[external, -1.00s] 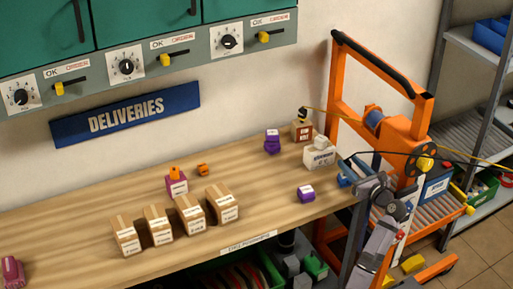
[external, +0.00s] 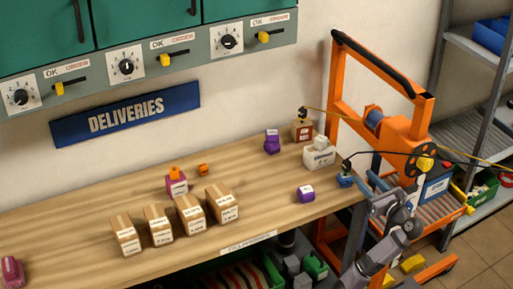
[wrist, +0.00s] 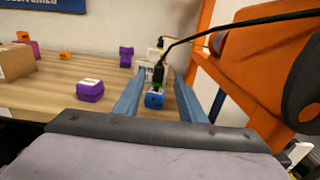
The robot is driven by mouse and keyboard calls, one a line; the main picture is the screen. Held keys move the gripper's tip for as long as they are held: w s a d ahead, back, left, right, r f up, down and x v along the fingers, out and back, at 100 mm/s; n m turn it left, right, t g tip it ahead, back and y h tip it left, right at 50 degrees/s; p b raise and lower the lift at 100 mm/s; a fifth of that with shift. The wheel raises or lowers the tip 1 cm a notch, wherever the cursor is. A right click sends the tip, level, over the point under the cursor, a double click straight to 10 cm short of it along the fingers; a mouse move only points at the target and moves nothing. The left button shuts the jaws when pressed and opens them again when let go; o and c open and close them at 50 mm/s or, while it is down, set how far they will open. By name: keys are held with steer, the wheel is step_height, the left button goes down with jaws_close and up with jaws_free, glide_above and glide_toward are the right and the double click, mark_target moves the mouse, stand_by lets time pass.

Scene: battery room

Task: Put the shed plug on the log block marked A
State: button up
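A black plug (external: 347,165) on a black cable stands upright on a small blue block (external: 345,181) at the bench's right end. The wrist view shows this plug (wrist: 158,77) and the blue block (wrist: 154,101) ahead, between the lines of my fingers. My gripper (external: 366,186) is open beside the blue block; its blue fingers (wrist: 160,98) are apart and hold nothing visible. Another dark plug (external: 302,113), on a yellow cable, sits on a brown block (external: 302,131). A white block (external: 319,157) stands between them. Block letters are too small to read, so I cannot tell which is A.
Purple blocks (external: 306,194) and several cardboard boxes (external: 222,204) stand on the bench. An orange frame with a reel (external: 374,116) rises at the right. The black cable (external: 390,153) runs right past it. Bare wood lies left of the blue block.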

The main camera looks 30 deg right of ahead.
steer(key=shift+s, duration=0.6)
